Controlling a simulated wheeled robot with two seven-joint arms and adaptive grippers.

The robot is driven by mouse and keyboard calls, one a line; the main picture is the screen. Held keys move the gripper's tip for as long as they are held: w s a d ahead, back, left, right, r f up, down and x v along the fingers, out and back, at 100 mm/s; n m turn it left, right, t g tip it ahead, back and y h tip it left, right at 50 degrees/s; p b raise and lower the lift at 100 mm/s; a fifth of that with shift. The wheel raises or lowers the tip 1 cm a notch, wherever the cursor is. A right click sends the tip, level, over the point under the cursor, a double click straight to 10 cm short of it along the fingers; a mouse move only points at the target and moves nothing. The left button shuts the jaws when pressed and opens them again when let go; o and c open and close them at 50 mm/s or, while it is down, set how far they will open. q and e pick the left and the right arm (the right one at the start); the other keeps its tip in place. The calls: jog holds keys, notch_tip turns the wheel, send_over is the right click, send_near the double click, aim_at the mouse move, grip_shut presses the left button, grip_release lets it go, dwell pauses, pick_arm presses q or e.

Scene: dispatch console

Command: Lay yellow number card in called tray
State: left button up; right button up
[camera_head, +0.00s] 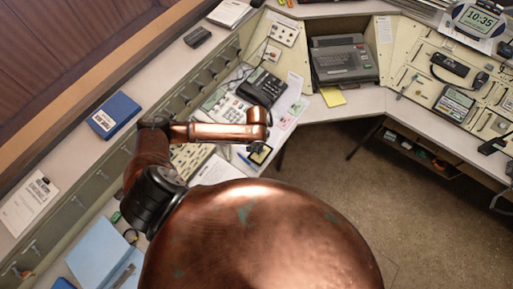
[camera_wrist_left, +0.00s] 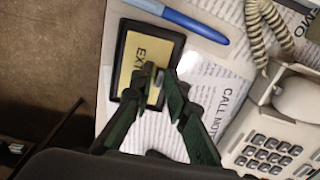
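A yellow card-like panel with dark letters, of which "EX" can be read, lies in a black-rimmed tray (camera_wrist_left: 117,64) in the left wrist view. The small black tray with yellow in it also shows in the head view (camera_head: 260,154). My left gripper (camera_wrist_left: 158,76) is over the tray's right part, its two green fingers converging to nearly meeting tips. A small greyish bit shows between the tips; I cannot tell whether it is held. No separate number card can be made out. My right gripper is not in view.
A blue pen (camera_wrist_left: 188,20) lies by the tray, with a printed "CALL NO" sheet (camera_wrist_left: 216,86) and a cream telephone (camera_wrist_left: 277,128) to its right. The desk edge drops to open floor (camera_wrist_left: 50,65) at left. A blue book (camera_head: 115,115) lies on the ledge.

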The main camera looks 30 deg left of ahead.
pick_arm(q)
jog(key=shift+o, duration=0.8)
jog(key=shift+r, duration=0.35)
notch_tip(320, 180, up, 12)
jog(key=p, duration=0.1)
jog(key=shift+f, duration=0.25)
